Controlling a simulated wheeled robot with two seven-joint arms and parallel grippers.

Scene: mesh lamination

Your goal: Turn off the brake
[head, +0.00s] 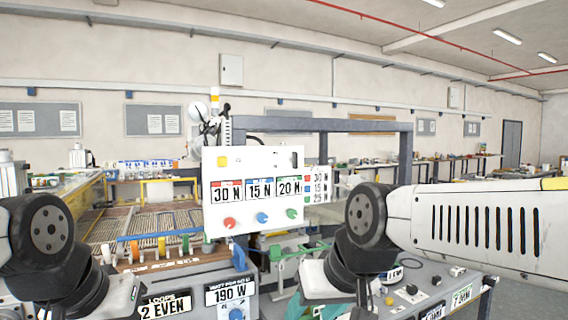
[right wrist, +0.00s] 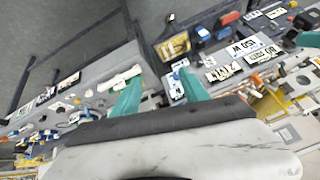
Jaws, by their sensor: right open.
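A white control panel (head: 255,188) with plates reading 30 N, 15 N and 20 N stands in the middle of the head view. A red knob (head: 229,222), a blue knob (head: 262,217) and a green knob (head: 291,213) sit below the plates. I cannot tell which control is the brake. My right gripper (right wrist: 160,92) is open, its two teal fingers apart above the blurred, tilted machine top. A small white and blue part (right wrist: 176,84) shows between the fingers, beyond them. In the head view my right arm hides part of the machine. My left gripper's fingers are not seen.
A 190 W plate (head: 230,292) and a 2 EVEN plate (head: 164,309) are on the machine front. A grey console (head: 418,287) with knobs is at lower right. A grey frame (head: 405,150) rises behind the panel. A 150 W plate (right wrist: 243,46) shows in the wrist view.

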